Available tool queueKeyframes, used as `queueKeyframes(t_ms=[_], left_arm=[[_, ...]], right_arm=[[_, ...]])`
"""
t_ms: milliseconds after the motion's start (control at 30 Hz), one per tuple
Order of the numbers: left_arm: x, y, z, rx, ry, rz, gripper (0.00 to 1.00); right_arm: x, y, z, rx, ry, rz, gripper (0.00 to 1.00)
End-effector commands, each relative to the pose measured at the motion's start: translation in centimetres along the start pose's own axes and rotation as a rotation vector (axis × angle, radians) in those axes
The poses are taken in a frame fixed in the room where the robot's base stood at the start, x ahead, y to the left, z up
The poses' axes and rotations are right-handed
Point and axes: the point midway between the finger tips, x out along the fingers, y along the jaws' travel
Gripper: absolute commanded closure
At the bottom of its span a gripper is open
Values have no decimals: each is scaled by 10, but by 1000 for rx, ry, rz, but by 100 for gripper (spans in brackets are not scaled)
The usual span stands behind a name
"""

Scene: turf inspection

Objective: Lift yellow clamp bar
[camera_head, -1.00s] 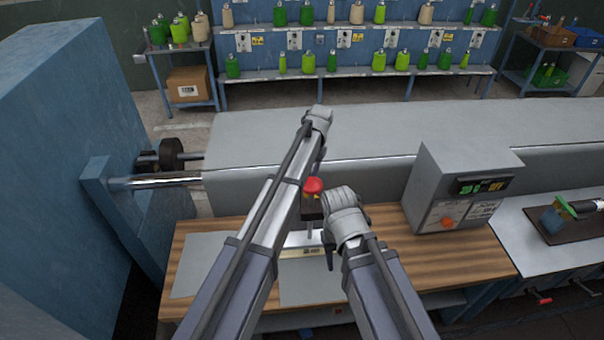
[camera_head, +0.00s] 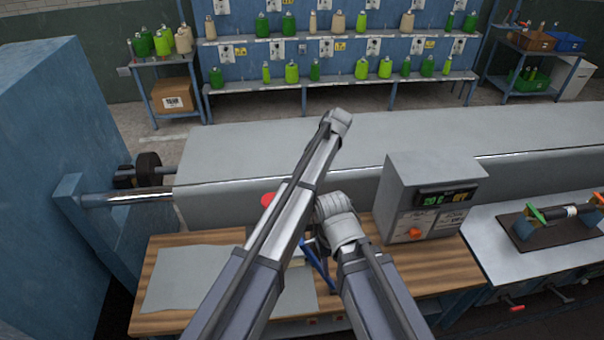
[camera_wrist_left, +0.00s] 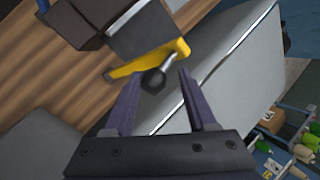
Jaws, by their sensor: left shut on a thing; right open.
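The yellow clamp bar (camera_wrist_left: 125,70) shows in the left wrist view, in front of a grey block, with a grey lever and a dark round knob (camera_wrist_left: 153,81) beside it. My left gripper (camera_wrist_left: 160,88) has its fingers on either side of this knob, shut on it. In the head view my left arm covers the clamp bar and the left gripper. My right gripper (camera_head: 314,242) is low over the bench, its jaws partly hidden by its wrist; it is open. A blue bar-like piece (camera_head: 318,266) shows just below it.
A red knob (camera_head: 268,199) shows beside my left arm. The wooden bench (camera_head: 160,255) carries a grey sheet (camera_head: 185,280) at left and a grey display box (camera_head: 433,195) at right. A long grey roller bed (camera_head: 240,150) runs behind. A side table (camera_head: 485,238) stands at right.

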Motion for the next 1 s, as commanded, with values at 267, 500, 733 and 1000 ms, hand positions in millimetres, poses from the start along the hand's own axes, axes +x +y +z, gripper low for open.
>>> queueKeyframes(t_ms=[267,500,733,1000], left_arm=[[0,20,-2,19,12,46,100],[0,20,-2,19,11,46,33],[-1,18,-1,17,7,48,33],[-2,17,2,15,1,47,33]], right_arm=[[4,0,0,0,0,0,50],[4,0,0,0,0,0,50],[2,0,0,0,0,0,50],[1,0,0,0,0,0,50]])
